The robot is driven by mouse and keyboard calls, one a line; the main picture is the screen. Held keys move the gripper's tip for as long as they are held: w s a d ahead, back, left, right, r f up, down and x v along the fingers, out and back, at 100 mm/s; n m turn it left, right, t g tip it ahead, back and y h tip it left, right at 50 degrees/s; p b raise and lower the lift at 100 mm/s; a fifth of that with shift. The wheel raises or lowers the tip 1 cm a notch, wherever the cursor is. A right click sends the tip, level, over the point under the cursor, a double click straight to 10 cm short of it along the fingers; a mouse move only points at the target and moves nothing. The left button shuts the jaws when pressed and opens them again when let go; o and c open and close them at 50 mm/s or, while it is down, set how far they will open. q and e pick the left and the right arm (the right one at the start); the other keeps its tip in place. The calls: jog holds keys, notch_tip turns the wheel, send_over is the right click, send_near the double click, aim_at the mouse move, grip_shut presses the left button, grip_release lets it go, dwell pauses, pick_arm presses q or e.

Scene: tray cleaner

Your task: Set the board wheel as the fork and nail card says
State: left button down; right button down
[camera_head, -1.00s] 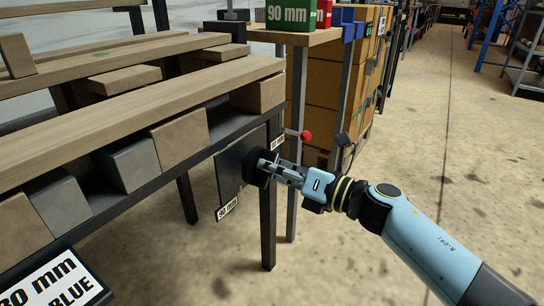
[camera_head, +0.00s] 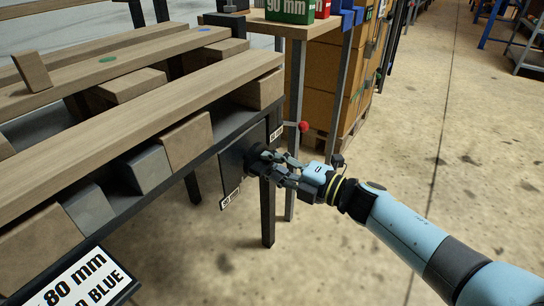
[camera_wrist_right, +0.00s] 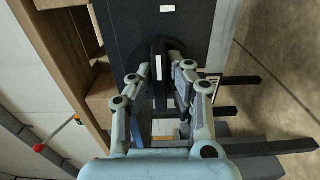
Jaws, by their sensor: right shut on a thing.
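The board wheel (camera_head: 254,158) is a dark round knob on a black panel (camera_head: 234,167) at the end of the workbench. My right gripper (camera_head: 268,167) is shut on the wheel. In the right wrist view the wheel (camera_wrist_right: 158,62) carries a white mark and sits between the fingers of the right gripper (camera_wrist_right: 161,78). The card (camera_head: 88,280) at the lower left shows "80 mm" and "BLUE"; its left part is cut off. Small labels sit at the panel's upper right (camera_head: 277,133) and lower left (camera_head: 230,199), too small to read surely. My left gripper is out of view.
A lever with a red ball (camera_head: 303,126) stands just beyond the panel. Planks (camera_head: 180,95) and blocks (camera_head: 187,141) lie on the bench. A green "90 mm" box (camera_head: 289,10) stands on the shelf behind.

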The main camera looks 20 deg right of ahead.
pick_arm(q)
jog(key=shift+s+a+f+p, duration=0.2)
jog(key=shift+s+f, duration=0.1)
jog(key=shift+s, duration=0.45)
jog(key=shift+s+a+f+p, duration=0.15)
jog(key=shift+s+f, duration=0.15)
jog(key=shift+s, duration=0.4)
pick_arm(e)
jog(key=shift+f+m, duration=0.1)
jog(key=shift+m, duration=0.9)
jog(key=c, duration=1.3)
grip_release()
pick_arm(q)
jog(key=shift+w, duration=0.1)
pick_arm(e)
jog(key=v, duration=1.2)
